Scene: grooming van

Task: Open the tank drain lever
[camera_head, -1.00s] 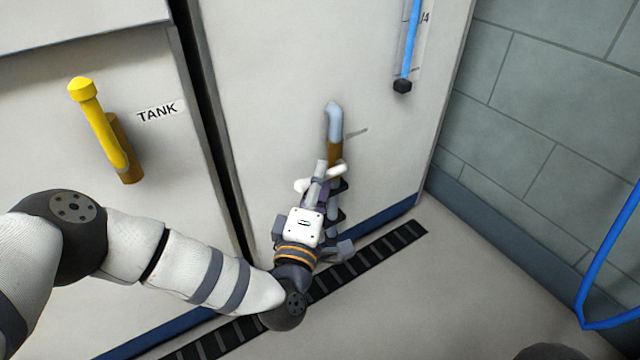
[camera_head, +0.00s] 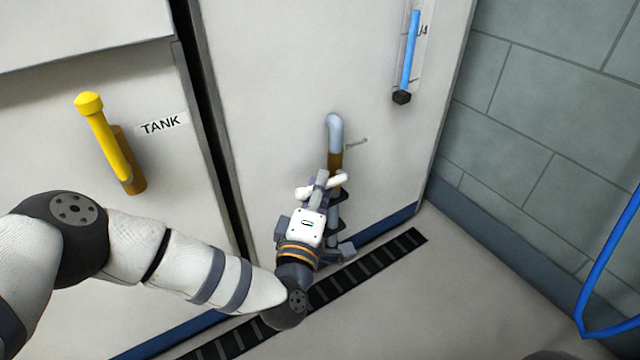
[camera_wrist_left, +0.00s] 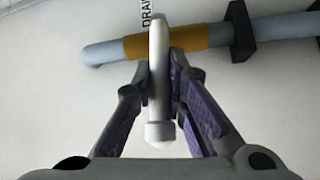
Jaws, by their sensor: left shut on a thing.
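The white drain lever (camera_head: 339,181) sits on the upright drain pipe (camera_head: 334,134) at the brass-coloured valve section (camera_head: 335,161), low on the right panel. It lies crosswise to the pipe. My left gripper (camera_head: 319,188) is shut on the lever. In the left wrist view the lever (camera_wrist_left: 159,100) stands between the two fingers of the gripper (camera_wrist_left: 161,88), and the pipe (camera_wrist_left: 105,52) runs across behind it. A DRAIN label (camera_wrist_left: 146,18) is partly hidden there. My right gripper is not in view.
A yellow handle (camera_head: 108,145) stands beside the TANK label (camera_head: 162,124) on the left panel. A blue gauge tube (camera_head: 411,50) is at upper right. A dark floor grate (camera_head: 390,252) runs below, and a blue hose (camera_head: 609,262) hangs at right.

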